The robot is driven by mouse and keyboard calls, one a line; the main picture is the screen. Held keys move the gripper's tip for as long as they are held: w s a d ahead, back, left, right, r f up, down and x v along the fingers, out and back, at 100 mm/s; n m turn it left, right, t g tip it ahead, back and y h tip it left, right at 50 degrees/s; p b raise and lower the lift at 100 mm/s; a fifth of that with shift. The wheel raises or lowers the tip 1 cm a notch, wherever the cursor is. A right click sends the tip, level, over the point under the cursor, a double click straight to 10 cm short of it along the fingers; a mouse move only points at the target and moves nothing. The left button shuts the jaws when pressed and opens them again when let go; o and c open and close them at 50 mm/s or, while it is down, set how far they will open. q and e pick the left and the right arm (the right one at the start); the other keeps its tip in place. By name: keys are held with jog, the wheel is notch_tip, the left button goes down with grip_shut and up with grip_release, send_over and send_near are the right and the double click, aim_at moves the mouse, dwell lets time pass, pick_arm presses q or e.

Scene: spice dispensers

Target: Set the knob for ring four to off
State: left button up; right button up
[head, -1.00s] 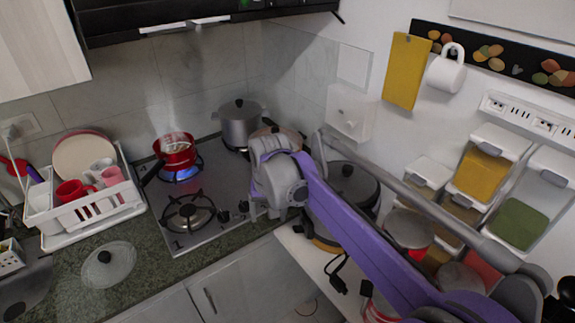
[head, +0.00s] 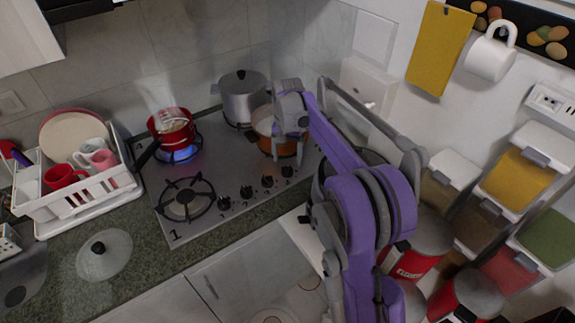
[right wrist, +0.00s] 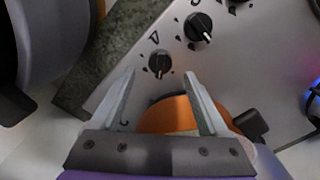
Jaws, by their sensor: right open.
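The stove (head: 215,215) has a row of black knobs along its front edge: the leftmost knob (head: 224,202), a second (head: 246,191), a third (head: 267,181) and the rightmost knob (head: 288,171). My right gripper (head: 287,155) points down between the orange pan and the rightmost knob. In the right wrist view, my open, empty fingers (right wrist: 160,78) have the end knob (right wrist: 160,63) just beyond their tips, with no visible contact. Its pale pointer faces down the picture. The mark beside it may be a 4, but is unclear. My left gripper is not visible.
A steaming red pot (head: 172,128) sits over a blue flame at the back left burner. A steel pot (head: 242,98) and an orange pan (head: 277,147) occupy the right burners. The front left burner (head: 185,199) is bare. A dish rack (head: 87,195) stands left.

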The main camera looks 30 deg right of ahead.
aim_at(287, 168)
jog(key=shift+f, duration=2.1)
grip_shut()
